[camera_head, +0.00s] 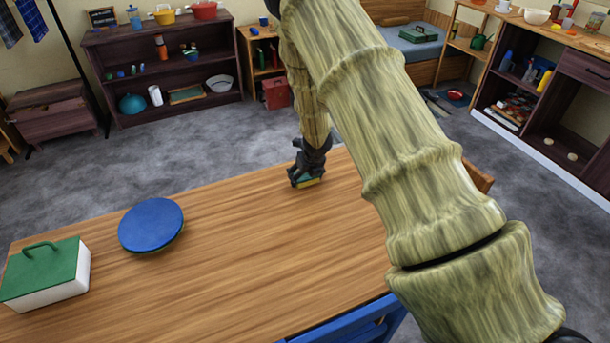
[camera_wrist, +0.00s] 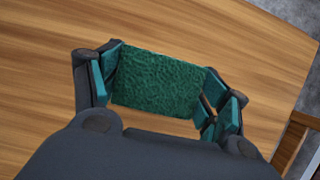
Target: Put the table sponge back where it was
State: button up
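The table sponge (camera_head: 309,183) is at the far edge of the wooden table (camera_head: 240,240), right of its middle.
A blue round-topped item (camera_head: 151,224) and a white box with a green lid (camera_head: 47,274) stand on the table's left side. A blue chair (camera_head: 355,325) is at the near edge. The table between them and my gripper is clear. Shelves (camera_head: 165,65) line the back wall.

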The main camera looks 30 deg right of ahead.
jog(key=o, duration=0.4)
jog(key=shift+r, duration=0.2)
jog(key=v, duration=1.1)
jog(key=shift+s+r, duration=0.15)
jog(key=shift+r, duration=0.25)
